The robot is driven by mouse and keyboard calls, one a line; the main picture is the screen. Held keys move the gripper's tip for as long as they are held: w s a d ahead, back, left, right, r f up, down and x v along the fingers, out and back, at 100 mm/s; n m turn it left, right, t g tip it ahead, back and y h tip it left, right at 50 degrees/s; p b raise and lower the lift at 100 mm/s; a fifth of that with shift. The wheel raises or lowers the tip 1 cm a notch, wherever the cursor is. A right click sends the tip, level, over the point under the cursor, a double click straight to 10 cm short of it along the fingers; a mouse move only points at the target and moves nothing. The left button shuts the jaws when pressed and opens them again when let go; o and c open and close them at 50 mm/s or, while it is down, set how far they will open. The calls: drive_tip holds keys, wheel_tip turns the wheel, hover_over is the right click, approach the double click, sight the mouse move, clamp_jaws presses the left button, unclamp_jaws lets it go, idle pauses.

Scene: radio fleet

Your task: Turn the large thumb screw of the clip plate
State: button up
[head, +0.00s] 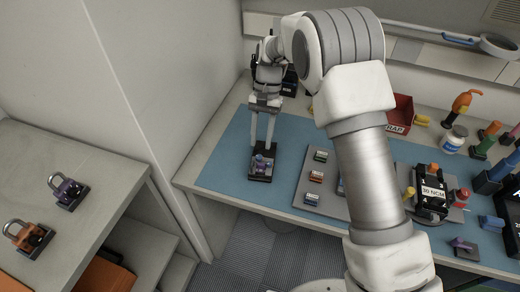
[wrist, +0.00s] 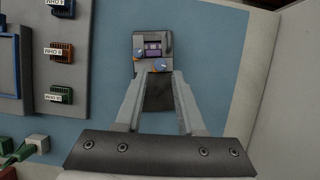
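The clip plate (head: 262,174) is a small dark block with purple and blue parts, lying on the blue mat near its left front. In the wrist view the plate (wrist: 142,42) shows a purple piece in its middle and two blue round screw heads. The larger-looking screw head (wrist: 161,64) is at the near edge, and a smaller one (wrist: 139,54) is to its left. My gripper (head: 262,146) points down at the plate with its two fingers apart. In the wrist view the gripper (wrist: 162,74) is open, its tips by the larger head; I cannot tell whether they touch it.
A grey tray (head: 325,203) with several small labelled blocks lies right of the plate. A black device (head: 430,192), a red bin (head: 400,113) and several coloured tools stand farther right. Bare blue mat (head: 222,160) lies left of the plate. A wall stands at the left.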

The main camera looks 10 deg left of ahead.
sight(259, 157)
drive_tip(key=shift+x, duration=1.8)
clamp_jaws()
